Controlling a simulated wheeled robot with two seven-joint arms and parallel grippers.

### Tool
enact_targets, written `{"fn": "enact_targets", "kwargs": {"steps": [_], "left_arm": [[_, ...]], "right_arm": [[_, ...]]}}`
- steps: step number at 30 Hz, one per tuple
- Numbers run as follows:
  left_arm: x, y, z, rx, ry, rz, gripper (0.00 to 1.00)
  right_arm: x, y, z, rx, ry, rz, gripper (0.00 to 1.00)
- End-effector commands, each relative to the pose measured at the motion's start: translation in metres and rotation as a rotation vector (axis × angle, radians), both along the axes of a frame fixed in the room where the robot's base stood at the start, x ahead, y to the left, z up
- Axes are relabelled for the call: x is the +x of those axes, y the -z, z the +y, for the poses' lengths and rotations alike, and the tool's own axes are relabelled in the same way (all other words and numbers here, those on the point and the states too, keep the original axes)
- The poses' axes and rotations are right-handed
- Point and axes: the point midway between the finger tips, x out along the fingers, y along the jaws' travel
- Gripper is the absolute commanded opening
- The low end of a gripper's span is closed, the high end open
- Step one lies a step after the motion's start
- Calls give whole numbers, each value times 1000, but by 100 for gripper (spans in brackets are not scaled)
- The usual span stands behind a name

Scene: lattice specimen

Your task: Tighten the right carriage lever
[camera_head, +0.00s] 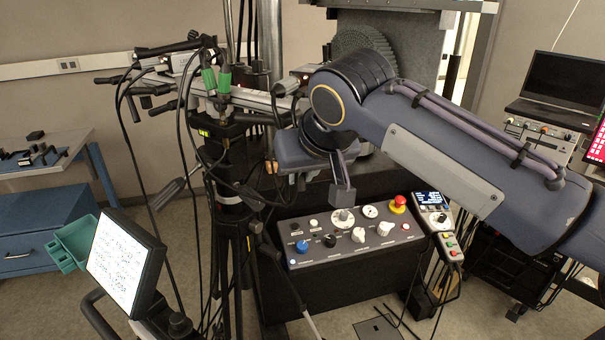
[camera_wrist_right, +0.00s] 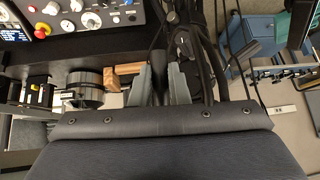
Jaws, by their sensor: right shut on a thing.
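My right gripper (camera_head: 340,188) reaches down beside the tripod's slide rail (camera_head: 262,101) in the head view. In the right wrist view its two grey fingers (camera_wrist_right: 161,88) are closed around a thin dark part between them, which I take to be the right carriage lever (camera_wrist_right: 159,97). The lever's angle is hard to tell. In the head view my arm and gripper hide the lever and the rail's right end. Another camera (camera_head: 178,63) sits on the rail's left side. My left gripper is not in view.
A control panel (camera_head: 318,258) with knobs and a red stop button (camera_head: 398,204) stands just below my right gripper. Loose cables hang around the tripod (camera_head: 236,230). A white screen (camera_head: 124,262) is at the lower left.

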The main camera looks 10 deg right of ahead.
Motion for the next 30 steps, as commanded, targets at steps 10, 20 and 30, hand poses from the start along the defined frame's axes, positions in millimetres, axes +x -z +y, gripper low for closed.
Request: {"fn": "enact_targets", "kwargs": {"steps": [10,20,30], "left_arm": [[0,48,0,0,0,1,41],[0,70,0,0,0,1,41],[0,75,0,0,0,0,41]], "right_arm": [[6,8,4,115,2,-134,0],[10,5,8,190,1,-220,0],[10,6,9,200,1,-231,0]]}}
